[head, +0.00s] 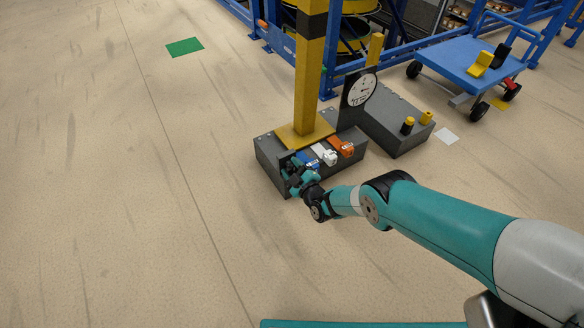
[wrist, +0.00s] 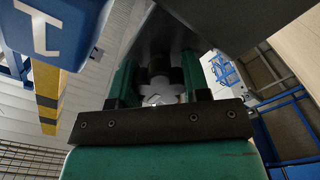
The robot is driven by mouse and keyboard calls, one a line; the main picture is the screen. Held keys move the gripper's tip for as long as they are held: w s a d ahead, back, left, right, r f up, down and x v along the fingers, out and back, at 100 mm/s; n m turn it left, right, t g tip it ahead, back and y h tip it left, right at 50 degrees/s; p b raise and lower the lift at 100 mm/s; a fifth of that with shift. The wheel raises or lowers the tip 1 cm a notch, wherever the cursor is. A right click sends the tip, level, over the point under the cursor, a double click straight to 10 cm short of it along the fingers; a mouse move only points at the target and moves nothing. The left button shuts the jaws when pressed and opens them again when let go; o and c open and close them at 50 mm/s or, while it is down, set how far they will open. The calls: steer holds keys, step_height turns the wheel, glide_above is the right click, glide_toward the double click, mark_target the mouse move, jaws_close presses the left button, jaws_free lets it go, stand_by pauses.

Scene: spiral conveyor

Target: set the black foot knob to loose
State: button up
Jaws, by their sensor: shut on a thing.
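My gripper (head: 295,179) is down at the front left part of the dark grey base block, beside the blue clamp. In the wrist view my gripper (wrist: 160,76) has its two teal fingers on either side of a dark, lobed knob (wrist: 158,88), which I take to be the black foot knob. The fingers are shut on it. In the head view the knob is hidden behind my gripper and wrist. Its setting cannot be read.
The grey base block (head: 262,160) carries a yellow post (head: 308,85) and blue (head: 307,161), white (head: 325,154) and orange (head: 342,147) clamps. A dial (head: 361,89) stands behind. A grey box (head: 392,143) and blue cart (head: 455,64) are to the right.

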steer(key=shift+f, duration=0.1)
steer(key=o, duration=0.9)
steer(key=shift+o, duration=0.2)
steer(key=shift+s+d+r+p, duration=0.2)
steer(key=shift+s+d+p, duration=0.2)
steer(key=shift+p, duration=0.25)
steer(key=p+v, duration=1)
steer(key=v, duration=0.6)
steer(key=shift+s, duration=0.2)
steer(key=shift+f, duration=0.15)
